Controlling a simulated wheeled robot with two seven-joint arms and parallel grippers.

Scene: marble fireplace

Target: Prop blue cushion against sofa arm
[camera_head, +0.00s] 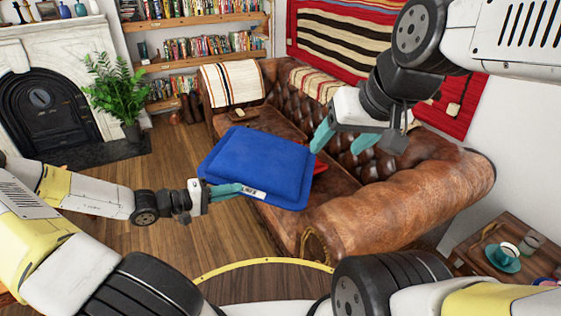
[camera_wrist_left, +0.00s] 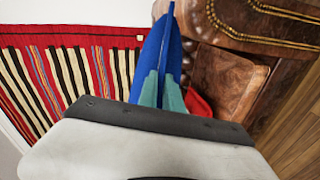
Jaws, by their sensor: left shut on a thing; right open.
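The blue cushion (camera_head: 258,165) is in the middle of the head view, above the near part of the seat of the brown leather sofa (camera_head: 328,200). The left wrist view shows the blue cushion (camera_wrist_left: 152,62) edge-on between the teal fingers. My right gripper (camera_head: 340,140) is open and empty, above the sofa to the right of the cushion. The near sofa arm (camera_head: 400,200) is a thick leather roll, to the right of and below the cushion. Part of the seat is hidden behind the cushion.
A red item (camera_head: 320,167) shows partly behind the cushion on the sofa. A small brown object (camera_head: 241,115) lies on the far seat. A side table (camera_head: 478,250) with a cup on a teal saucer (camera_head: 503,258) stands at the lower right. The wooden floor left of the sofa is clear.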

